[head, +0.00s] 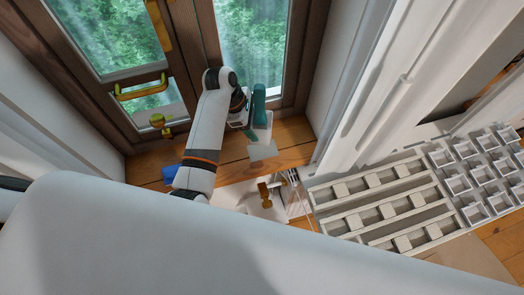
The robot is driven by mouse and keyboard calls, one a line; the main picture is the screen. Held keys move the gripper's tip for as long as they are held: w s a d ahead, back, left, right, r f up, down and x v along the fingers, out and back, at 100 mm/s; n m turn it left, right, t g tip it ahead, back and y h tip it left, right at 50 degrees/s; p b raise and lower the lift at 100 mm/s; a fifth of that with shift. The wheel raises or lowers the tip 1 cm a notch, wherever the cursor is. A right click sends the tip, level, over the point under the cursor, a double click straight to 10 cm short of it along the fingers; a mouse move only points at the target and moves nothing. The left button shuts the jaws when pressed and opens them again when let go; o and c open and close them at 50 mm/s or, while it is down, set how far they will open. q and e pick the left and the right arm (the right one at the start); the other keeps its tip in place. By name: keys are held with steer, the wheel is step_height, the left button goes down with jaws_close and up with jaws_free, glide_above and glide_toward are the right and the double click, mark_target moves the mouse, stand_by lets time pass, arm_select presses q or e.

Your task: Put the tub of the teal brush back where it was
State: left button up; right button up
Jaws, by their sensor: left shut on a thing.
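The teal brush (259,98) stands upright at the window sill, in the middle of the head view. Its pale tub (263,130) shows around and below it. My left gripper (248,121) is at the tub's left side and is shut on it; the fingers are partly hidden by my wrist. I cannot tell whether the tub touches the sill. My right gripper is not in view.
The window (255,40) with brown frames is right behind the tub. A blue object (170,174) is left of my forearm. A white slatted rack (385,208) and several small white boxes (478,178) stand at the right. The sill's right part is bare.

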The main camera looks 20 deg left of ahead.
arm_select(q)
steer(key=shift+w+d+f, duration=0.2)
steer(key=shift+d+f, duration=0.1)
steer(key=shift+d, duration=0.05)
step_height(320, 180, down, 4)
steer(key=shift+f, duration=2.6)
steer(key=o, duration=1.2)
steer(key=shift+f, duration=0.15)
steer(key=shift+c, duration=0.2)
steer(key=v, duration=1.2)
